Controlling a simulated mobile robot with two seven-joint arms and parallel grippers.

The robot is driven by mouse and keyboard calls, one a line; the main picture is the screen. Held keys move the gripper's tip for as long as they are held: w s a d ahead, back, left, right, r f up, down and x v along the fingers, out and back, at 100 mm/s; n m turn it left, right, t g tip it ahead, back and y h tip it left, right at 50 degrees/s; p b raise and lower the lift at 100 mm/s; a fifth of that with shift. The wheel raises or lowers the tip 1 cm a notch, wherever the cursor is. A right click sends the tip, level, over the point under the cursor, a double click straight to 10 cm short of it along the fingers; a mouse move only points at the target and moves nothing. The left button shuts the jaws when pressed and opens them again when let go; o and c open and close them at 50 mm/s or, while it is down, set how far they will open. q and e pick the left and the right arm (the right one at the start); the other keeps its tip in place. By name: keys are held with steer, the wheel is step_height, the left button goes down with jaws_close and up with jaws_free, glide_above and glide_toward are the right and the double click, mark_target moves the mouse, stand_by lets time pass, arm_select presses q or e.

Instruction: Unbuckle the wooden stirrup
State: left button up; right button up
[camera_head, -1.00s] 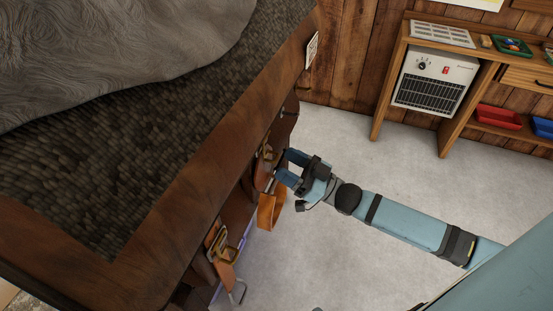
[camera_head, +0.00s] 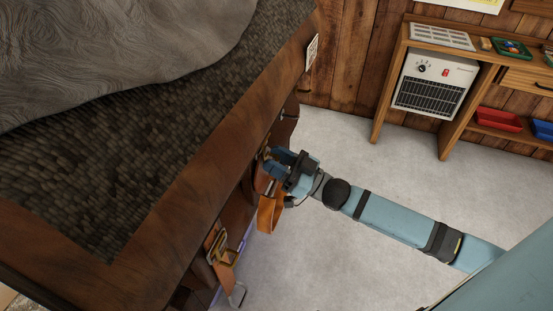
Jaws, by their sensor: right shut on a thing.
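The wooden stirrup (camera_head: 267,215) looks like a broad tan loop hanging at the side of the dark brown wooden stand. Its brown leather strap runs up to a brass buckle, which my gripper now largely covers. My right gripper (camera_head: 273,163) reaches in from the right and is shut at the buckle, on what looks like the strap; its fingers hide the exact grip. A second strap with a brass buckle (camera_head: 219,246) hangs nearer, with a metal stirrup (camera_head: 238,294) below it. My left gripper is out of view.
The stand's wooden rim (camera_head: 180,170) lies close left of the gripper, around a dark textured top (camera_head: 90,170) with a grey fleece (camera_head: 130,50). A desk (camera_head: 455,55) with a heater (camera_head: 430,83) is at the back right. The pale floor between is clear.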

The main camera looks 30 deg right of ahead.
steer(key=shift+r, duration=0.15)
arm_select(q)
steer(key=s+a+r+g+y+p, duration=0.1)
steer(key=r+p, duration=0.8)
steer(key=p, duration=0.9)
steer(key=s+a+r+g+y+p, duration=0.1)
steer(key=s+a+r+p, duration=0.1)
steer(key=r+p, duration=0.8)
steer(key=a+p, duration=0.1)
steer(key=p, duration=0.7)
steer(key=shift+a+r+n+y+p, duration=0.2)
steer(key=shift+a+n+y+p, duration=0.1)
steer(key=shift+p, duration=0.1)
arm_select(e)
step_height(320, 180, up, 8)
steer(key=s+d+g+h, duration=0.2)
steer(key=g+h, duration=1)
steer(key=g, duration=0.1)
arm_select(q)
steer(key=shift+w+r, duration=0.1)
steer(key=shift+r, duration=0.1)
